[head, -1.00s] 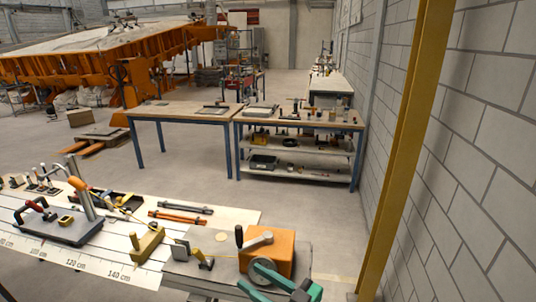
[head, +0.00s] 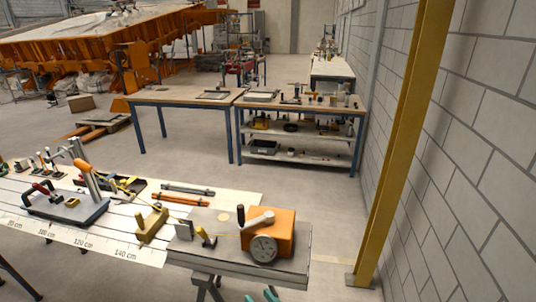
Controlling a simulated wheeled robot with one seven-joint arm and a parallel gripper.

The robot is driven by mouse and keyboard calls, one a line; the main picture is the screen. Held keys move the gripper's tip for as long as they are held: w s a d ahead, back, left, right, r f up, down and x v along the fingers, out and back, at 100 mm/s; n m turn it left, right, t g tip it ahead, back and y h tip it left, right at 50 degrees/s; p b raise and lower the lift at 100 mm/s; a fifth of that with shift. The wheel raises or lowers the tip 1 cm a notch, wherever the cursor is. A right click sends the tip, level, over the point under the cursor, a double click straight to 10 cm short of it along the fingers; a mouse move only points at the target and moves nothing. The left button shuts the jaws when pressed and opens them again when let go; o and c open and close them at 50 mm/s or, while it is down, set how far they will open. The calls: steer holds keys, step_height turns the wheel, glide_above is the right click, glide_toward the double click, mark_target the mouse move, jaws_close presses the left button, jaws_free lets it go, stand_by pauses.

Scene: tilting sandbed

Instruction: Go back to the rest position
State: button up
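My gripper (head: 261,296) shows only as green fingertips at the bottom edge of the head view, in front of the near bench. The tips stand apart with nothing seen between them. The rest of the gripper and my arm are out of the picture. The orange box with a round dial (head: 267,235) and a crank handle stands on the grey plate (head: 225,258) at the right end of the bench. My gripper is below and apart from it in the picture.
The near bench (head: 230,205) carries a ruler strip, clamps, rods and a yellow block (head: 152,225). A yellow post (head: 388,170) and block wall stand at right. Two tables (head: 185,97) (head: 300,108) are behind. The floor between is clear.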

steer(key=s+d+f+m+h, duration=0.2)
steer(key=s+f+h, duration=0.2)
steer(key=s+f, duration=0.3)
steer(key=s+d+f+m+h, duration=0.25)
steer(key=s+f, duration=0.25)
steer(key=s, duration=0.3)
steer(key=s+a+r+h, duration=0.1)
steer(key=s+r, duration=0.2)
steer(key=s, duration=0.6)
steer(key=s+a+r+n+t+h, duration=0.1)
steer(key=s+r, duration=0.2)
steer(key=s, duration=0.6)
steer(key=shift+s+a+r+t, duration=0.15)
steer(key=shift+s+a+t, duration=0.15)
steer(key=shift+a, duration=0.1)
